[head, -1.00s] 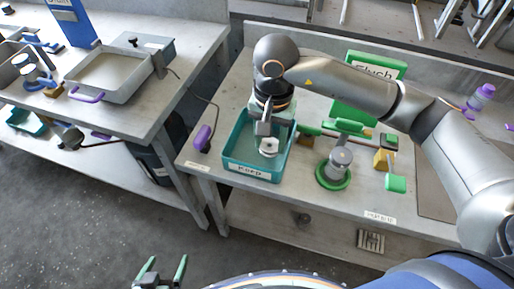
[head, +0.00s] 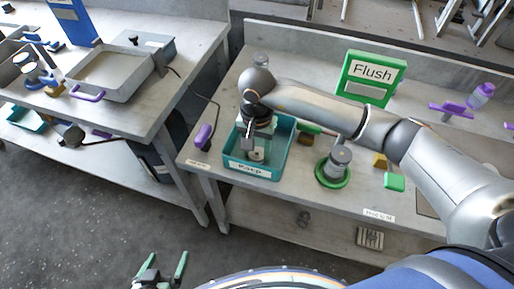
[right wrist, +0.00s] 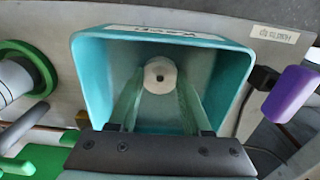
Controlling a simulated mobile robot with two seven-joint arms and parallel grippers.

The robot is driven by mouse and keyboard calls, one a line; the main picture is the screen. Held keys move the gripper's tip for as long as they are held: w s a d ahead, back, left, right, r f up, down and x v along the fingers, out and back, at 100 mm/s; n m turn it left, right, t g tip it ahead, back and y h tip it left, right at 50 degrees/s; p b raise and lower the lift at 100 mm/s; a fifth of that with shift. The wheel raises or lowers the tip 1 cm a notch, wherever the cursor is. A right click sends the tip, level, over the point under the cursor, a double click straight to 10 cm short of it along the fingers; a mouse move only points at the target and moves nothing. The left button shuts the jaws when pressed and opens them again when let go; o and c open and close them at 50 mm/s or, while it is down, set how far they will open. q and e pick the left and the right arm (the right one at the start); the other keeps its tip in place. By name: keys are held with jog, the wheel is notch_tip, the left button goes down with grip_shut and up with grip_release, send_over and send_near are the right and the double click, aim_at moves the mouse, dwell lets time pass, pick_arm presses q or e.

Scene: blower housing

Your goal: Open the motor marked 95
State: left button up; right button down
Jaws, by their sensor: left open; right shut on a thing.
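A grey cylindrical motor (head: 340,160) stands upright in a green ring holder (head: 333,178) on the right-hand bench. I cannot read the number 95 on it. My right gripper (head: 257,150) reaches down into the teal bin (head: 284,150) labelled "Keep". It is shut on a small pale round part with a dark centre (right wrist: 160,75); in the right wrist view the part sits between the fingertips, above the bin floor or touching it, I cannot tell which. My left gripper (head: 160,268) is open and empty low in the head view, away from the benches.
A green "Flush" sign (head: 372,76) stands at the back of the bench. A purple tool handle (head: 203,137) lies left of the bin, and a green block (head: 394,181) lies right of the motor. A grey tray (head: 108,75) is on the left bench.

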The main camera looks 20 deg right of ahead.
jog(key=shift+f, duration=0.25)
jog(key=shift+c, duration=1.8)
grip_release()
jog(key=shift+r, duration=0.1)
jog(key=shift+r, duration=0.5)
notch_tip(320, 180, up, 11)
jog(key=shift+r, duration=0.2)
jog(key=shift+s, duration=0.15)
